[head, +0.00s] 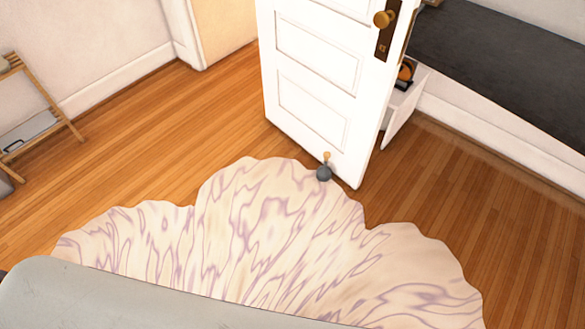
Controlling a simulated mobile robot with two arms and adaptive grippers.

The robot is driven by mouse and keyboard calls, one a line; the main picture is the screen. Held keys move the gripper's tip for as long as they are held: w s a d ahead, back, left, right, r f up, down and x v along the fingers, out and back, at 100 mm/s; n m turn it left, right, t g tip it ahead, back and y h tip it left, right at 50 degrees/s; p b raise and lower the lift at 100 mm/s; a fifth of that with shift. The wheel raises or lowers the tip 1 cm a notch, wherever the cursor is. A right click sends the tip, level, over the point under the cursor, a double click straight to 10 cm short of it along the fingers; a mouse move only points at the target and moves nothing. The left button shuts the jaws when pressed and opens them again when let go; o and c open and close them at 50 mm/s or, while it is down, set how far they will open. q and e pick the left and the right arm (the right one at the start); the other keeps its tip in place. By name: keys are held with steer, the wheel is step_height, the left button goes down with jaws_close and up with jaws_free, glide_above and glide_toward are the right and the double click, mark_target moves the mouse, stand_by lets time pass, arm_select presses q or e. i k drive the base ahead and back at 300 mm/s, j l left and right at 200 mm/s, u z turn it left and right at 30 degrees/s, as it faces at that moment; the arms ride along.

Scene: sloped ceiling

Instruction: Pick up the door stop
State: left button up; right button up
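The door stop (324,172) is a small dark grey ball-like base with a tan knob on a short upright stem. It stands at the far edge of the cream and purple rug (240,215), in front of the lower part of the white door (315,95). I cannot tell whether it touches the door. Neither of my grippers shows in the head view.
The white door stands open, with a brass knob (384,19). Behind it are a white drawer or cabinet (400,115) and a dark-topped surface (490,60). A wooden rack (45,100) is at the left. A grey surface (120,300) fills the lower left. Wooden floor (150,135) is clear left of the door.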

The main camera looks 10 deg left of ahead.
mark_target(324, 174)
steer(key=i+j+z, duration=0.25)
steer(key=i+j, duration=0.3)
steer(key=i+j+z, duration=0.25)
steer(key=i+j, duration=0.35)
